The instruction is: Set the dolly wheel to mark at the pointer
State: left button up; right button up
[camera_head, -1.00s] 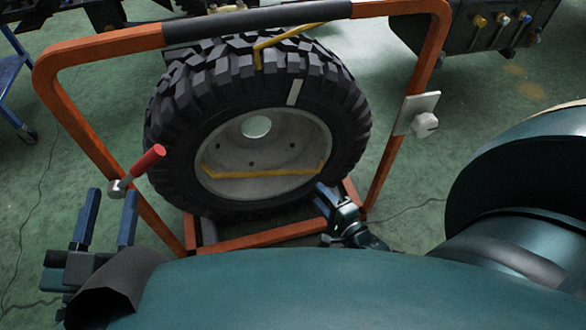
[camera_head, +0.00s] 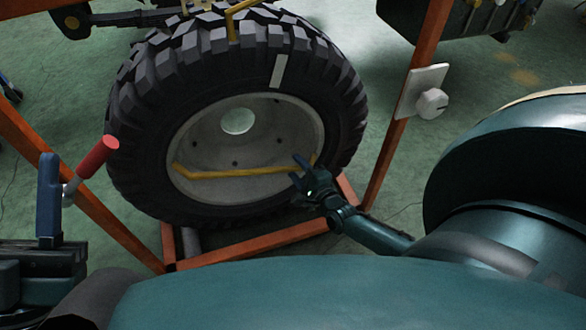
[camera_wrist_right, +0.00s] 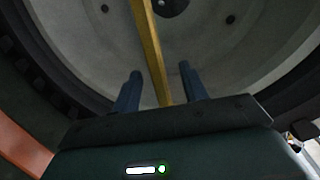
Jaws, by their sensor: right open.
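The dolly wheel (camera_head: 345,125) stands in an orange frame, with a light mark (camera_head: 278,71) on its sidewall. The yellow pointer (camera_head: 232,22) reaches over the tread from the top; the mark lies to the right of its tip. A yellow bar (camera_head: 235,173) crosses the lower rim. My right gripper (camera_head: 297,167) is open at the bar's right end. In the wrist view, the bar (camera_wrist_right: 152,50) runs between its fingers (camera_wrist_right: 160,82); contact is unclear. My left gripper (camera_head: 48,200) is at the left edge, near the red-handled lever (camera_head: 97,157); only one finger clearly shows.
The orange frame (camera_head: 398,140) has posts on both sides of the wheel and a bottom bar below it. A white plate with a knob (camera_head: 432,103) sits on the right post. Dark machinery (camera_head: 470,22) stands behind at the right. Green floor (camera_head: 490,70) is open around the frame.

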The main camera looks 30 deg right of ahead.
jog(key=shift+w+f+b, duration=0.15)
jog(key=shift+w+b, duration=0.15)
jog(key=shift+w, duration=1)
jog(key=shift+c, duration=0.3)
grip_shut()
